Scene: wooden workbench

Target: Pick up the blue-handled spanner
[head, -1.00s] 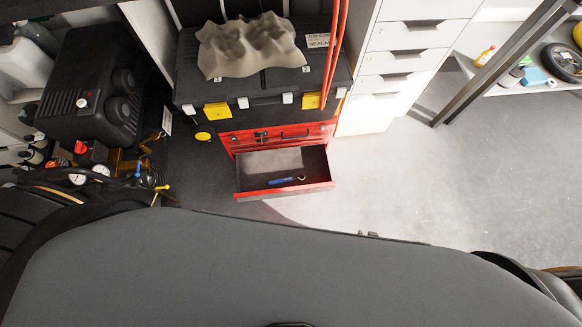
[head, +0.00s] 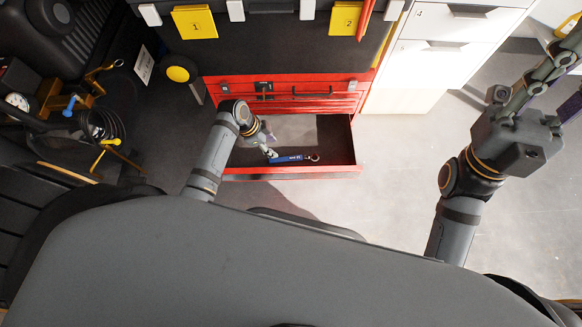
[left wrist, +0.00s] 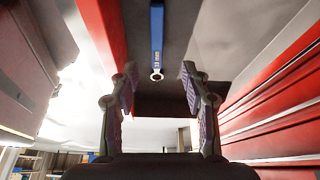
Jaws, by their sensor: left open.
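The blue-handled spanner (head: 288,158) lies in the open red drawer (head: 290,172), near its front wall, with its ring end to the right. My left gripper (head: 268,146) is over the drawer, just left of the spanner's handle. In the left wrist view, the spanner (left wrist: 157,38) shows beyond the gap between the spread fingers of the left gripper (left wrist: 157,88), which is open and empty. Its ring end points toward the gripper. My right gripper (head: 560,84) is at the far right, away from the drawer, its fingers apart and partly cut off by the frame edge.
White drawers (head: 445,60) stand to the right. A black machine with hoses and gauges (head: 55,115) is at the left. The grey floor (head: 400,165) right of the drawer is clear.

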